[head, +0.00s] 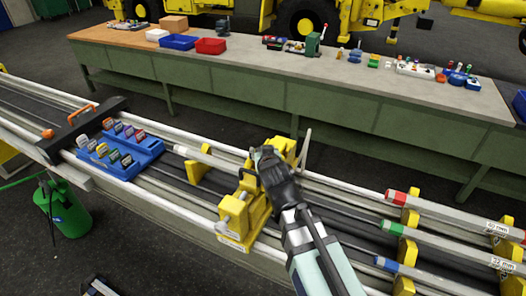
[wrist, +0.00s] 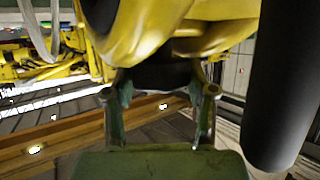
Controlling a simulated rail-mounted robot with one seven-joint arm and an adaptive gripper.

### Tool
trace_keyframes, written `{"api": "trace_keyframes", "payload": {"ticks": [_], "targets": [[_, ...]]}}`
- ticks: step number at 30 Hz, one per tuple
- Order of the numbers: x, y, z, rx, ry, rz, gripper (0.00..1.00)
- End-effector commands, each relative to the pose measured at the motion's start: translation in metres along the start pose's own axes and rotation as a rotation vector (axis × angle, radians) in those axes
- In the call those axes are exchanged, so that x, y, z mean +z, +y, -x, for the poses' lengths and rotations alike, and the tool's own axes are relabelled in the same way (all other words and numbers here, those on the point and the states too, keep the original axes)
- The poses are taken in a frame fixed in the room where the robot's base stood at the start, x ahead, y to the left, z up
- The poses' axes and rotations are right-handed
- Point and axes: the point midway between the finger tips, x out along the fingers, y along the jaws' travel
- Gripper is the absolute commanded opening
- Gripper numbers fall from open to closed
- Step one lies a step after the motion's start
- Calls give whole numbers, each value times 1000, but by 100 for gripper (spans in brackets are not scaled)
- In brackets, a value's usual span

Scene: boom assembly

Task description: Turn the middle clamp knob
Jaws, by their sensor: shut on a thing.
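The yellow clamp block (head: 236,212) stands across the pale rails in the middle of the head view. My gripper (head: 266,160) reaches in from the lower right and meets the upper right part of the clamp. In the wrist view, the two fingers of my gripper (wrist: 160,95) stand on either side of a dark knob (wrist: 160,75) below a large yellow clamp body (wrist: 180,25). The gripper is shut on this knob. In the head view the gripper hides the knob, so its turn angle cannot be told.
A blue tray (head: 140,158) with several coloured pieces sits left on the rails, beside a black bar with an orange handle (head: 82,113). Tubes with red (head: 396,195), green and blue bands lie right. A long green workbench (head: 230,82) runs behind. A green canister (head: 66,215) stands lower left.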

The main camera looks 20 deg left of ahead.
Motion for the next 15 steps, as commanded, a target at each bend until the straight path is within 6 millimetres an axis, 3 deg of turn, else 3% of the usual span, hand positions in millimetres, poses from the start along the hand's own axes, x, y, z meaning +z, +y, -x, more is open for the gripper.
{"api": "trace_keyframes", "payload": {"ticks": [15], "targets": [[3,-1,-4,216,5,-93,21]]}}
